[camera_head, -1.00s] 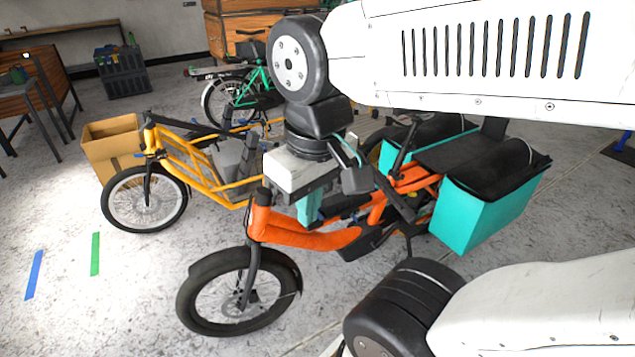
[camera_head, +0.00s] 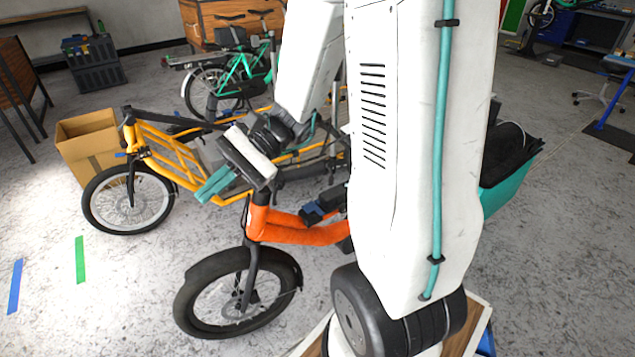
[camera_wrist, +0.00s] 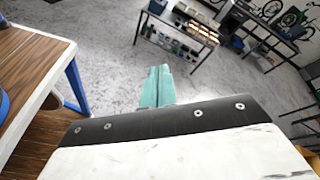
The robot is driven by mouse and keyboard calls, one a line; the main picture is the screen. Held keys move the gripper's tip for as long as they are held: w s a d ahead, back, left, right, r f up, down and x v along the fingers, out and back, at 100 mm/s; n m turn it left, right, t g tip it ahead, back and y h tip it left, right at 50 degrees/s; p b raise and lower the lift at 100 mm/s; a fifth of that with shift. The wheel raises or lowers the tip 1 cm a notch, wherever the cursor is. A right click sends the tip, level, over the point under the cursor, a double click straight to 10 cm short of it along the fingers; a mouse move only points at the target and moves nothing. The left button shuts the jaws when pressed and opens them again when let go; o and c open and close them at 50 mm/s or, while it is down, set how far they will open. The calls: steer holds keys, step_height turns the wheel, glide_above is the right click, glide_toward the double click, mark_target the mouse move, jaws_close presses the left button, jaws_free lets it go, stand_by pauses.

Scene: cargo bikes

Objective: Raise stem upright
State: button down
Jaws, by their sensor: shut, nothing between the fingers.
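The orange cargo bike (camera_head: 305,233) stands in the middle of the head view, its front wheel toward the lower left. A dark part with a blue piece (camera_head: 322,210) lies low over its frame behind the head tube. It may be the folded stem, but I cannot tell for sure, and my arm hides much of the area. My gripper (camera_head: 205,190) is shut and empty, its teal fingers pointing left, above and left of the orange head tube in the picture. In the wrist view, the fingers (camera_wrist: 156,86) are together against open floor, and no stem shows.
A yellow cargo bike (camera_head: 165,150) stands close behind the gripper, with a cardboard box (camera_head: 88,150) beyond it. A green bike (camera_head: 240,80) is farther back. A wooden-topped bench (camera_wrist: 50,70) is at the left of the wrist view. Floor at lower left is clear.

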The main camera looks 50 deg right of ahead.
steer(key=w+d+f+m+t+h, duration=0.2)
steer(key=w+d+f+m+t, duration=0.35)
steer(key=d+m+t, duration=0.3)
steer(key=w+d+f+m+t+h, duration=0.1)
steer(key=w+d+f+m+t, duration=0.5)
steer(key=d, duration=0.4)
steer(key=s+d+f+m+t+h, duration=0.1)
steer(key=s+d+f+m+h, duration=0.5)
steer(key=d+f+m+h, duration=0.4)
steer(key=s+d+f+m+h, duration=0.5)
steer(key=d+f+h, duration=0.35)
steer(key=f, duration=0.35)
steer(key=w+d+r, duration=0.3)
steer(key=w+d, duration=0.1)
steer(key=w, duration=0.5)
steer(key=shift+w+r, duration=0.35)
steer(key=shift+r, duration=0.05)
